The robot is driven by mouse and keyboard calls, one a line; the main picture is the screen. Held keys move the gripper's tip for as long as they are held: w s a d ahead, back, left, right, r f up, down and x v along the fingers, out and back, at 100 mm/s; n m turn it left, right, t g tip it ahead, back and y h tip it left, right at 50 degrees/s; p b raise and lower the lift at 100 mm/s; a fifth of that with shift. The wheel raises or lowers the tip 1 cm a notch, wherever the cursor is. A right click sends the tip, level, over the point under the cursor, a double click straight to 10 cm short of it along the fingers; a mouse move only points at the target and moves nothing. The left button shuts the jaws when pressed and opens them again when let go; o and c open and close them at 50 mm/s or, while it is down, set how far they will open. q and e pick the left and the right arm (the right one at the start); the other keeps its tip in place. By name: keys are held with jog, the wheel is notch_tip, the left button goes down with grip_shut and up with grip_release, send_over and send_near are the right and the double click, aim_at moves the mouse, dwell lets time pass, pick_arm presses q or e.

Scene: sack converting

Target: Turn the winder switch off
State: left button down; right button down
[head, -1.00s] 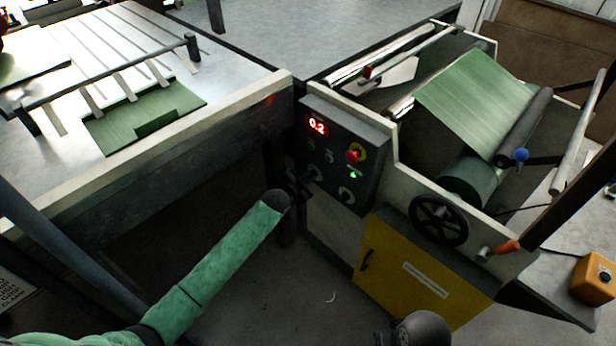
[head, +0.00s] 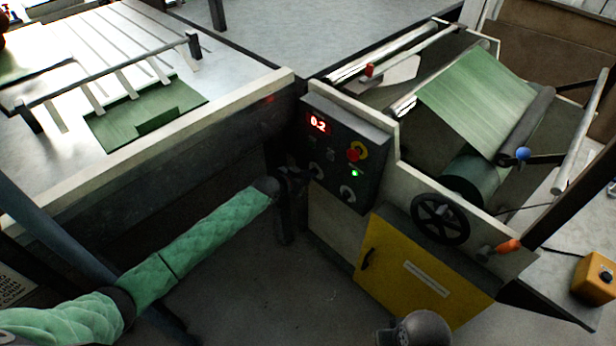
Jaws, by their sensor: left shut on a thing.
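The dark control panel (head: 345,150) faces me on the left end of the winding machine. It has a red display (head: 318,123) reading 0.2, a red button on a yellow ring (head: 355,152) and a lit green lamp (head: 354,173). Two round switch knobs sit low on it, a left one (head: 317,171) and a right one (head: 347,193). Their labels are too small to read. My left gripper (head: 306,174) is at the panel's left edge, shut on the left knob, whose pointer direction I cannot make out.
A table (head: 150,165) with green sheet material stands at the left. Open floor lies between.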

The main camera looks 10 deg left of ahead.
pick_arm(q)
jog(key=shift+f, duration=0.1)
pick_arm(e)
jog(key=shift+a+f, duration=0.1)
jog(key=shift+f, duration=0.05)
pick_arm(q)
jog(key=c, duration=1.5)
grip_release()
